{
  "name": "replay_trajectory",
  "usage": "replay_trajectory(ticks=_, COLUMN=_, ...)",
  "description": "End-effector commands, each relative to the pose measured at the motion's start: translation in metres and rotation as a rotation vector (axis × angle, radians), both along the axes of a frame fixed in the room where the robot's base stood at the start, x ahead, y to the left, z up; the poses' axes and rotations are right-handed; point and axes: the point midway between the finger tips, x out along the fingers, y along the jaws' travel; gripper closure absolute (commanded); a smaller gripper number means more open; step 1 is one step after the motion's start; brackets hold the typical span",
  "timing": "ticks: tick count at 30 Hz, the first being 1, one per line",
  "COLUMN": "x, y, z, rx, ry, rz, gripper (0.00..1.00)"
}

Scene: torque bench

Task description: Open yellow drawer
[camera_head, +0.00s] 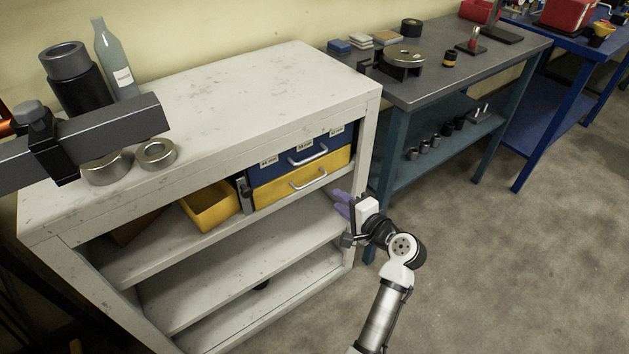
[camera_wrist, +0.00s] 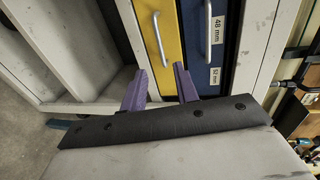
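The yellow drawer (camera_head: 290,187) sits in the white cabinet, under a blue drawer (camera_head: 303,157). It has a pale bar handle (camera_head: 309,178) and looks shut. My gripper (camera_head: 340,203) is at the cabinet's right front, right of and a little below the yellow drawer. In the wrist view the view is turned on its side; the yellow drawer (camera_wrist: 158,40) and its handle (camera_wrist: 160,40) lie ahead of my gripper (camera_wrist: 160,88). The two purple fingers are apart with nothing visible between them. The fingers appear clear of the handle.
An open yellow bin (camera_head: 211,207) stands left of the drawers on the same shelf. The cabinet's right post (camera_head: 363,170) is close to my gripper. A grey workbench (camera_head: 455,65) stands to the right. The floor (camera_head: 500,260) in front is clear.

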Motion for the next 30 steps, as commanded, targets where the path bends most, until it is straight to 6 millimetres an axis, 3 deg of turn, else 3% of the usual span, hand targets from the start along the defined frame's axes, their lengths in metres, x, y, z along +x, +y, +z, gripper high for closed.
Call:
replay_trajectory(ticks=9, x=0.055, y=0.04, z=-0.012, rx=0.0, ry=0.0, rz=0.004, gripper=0.7)
replay_trajectory(ticks=15, x=0.078, y=0.056, z=-0.019, rx=-0.001, ry=-0.001, rz=0.0, gripper=0.7)
replay_trajectory(ticks=28, x=0.087, y=0.063, z=-0.022, rx=-0.001, ry=-0.002, rz=0.0, gripper=0.7)
replay_trajectory(ticks=30, x=0.087, y=0.063, z=-0.022, rx=-0.001, ry=-0.002, rz=0.0, gripper=0.76)
